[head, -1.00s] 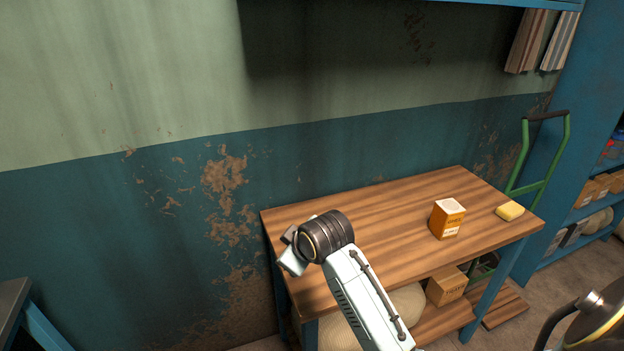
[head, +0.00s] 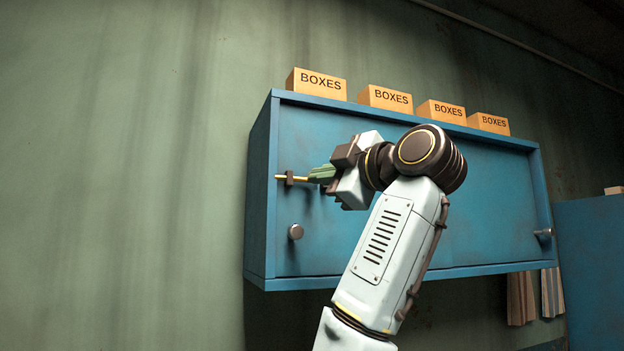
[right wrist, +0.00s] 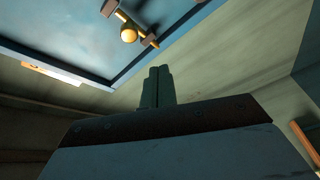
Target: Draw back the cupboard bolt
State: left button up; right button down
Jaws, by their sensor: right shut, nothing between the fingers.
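The blue cupboard (head: 400,240) hangs on the wall. Its brass bolt (head: 281,177) lies across the upper left of the front in a dark bracket. My right gripper (head: 322,174) is at the bolt's right, its green fingers shut and empty. The fingers and the gripper's body hide the rest of the bolt in the head view. In the right wrist view the shut fingers (right wrist: 157,86) stand below and right of the bolt's round brass knob (right wrist: 128,35), with a visible gap in that picture. My left gripper is out of view.
Several orange cartons (head: 317,84) stand along the cupboard's top. A round metal knob (head: 296,231) sits low on the left of the front, another (head: 543,233) at the right. Open wall lies left of the cupboard. A blue cabinet (head: 592,260) stands at the right.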

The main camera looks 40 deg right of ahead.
jog(key=s+r, duration=0.2)
jog(key=r, duration=0.1)
jog(key=shift+s+r+n+t, duration=0.1)
jog(key=shift+r+n+t, duration=0.05)
jog(key=shift+n+t, duration=0.25)
jog(key=p, duration=0.5)
send_near(301, 177)
jog(key=w+a+r, duration=0.1)
jog(key=a, duration=0.1)
jog(key=w+a+r, duration=0.1)
jog(key=w, duration=0.1)
jog(key=w+a+r, duration=0.2)
jog(key=shift+w+a, duration=0.15)
jog(key=shift+a, duration=0.15)
jog(key=d+f, duration=0.1)
jog(key=s+d+f+p, duration=0.1)
jog(key=d, duration=0.1)
jog(key=shift+d, duration=0.25)
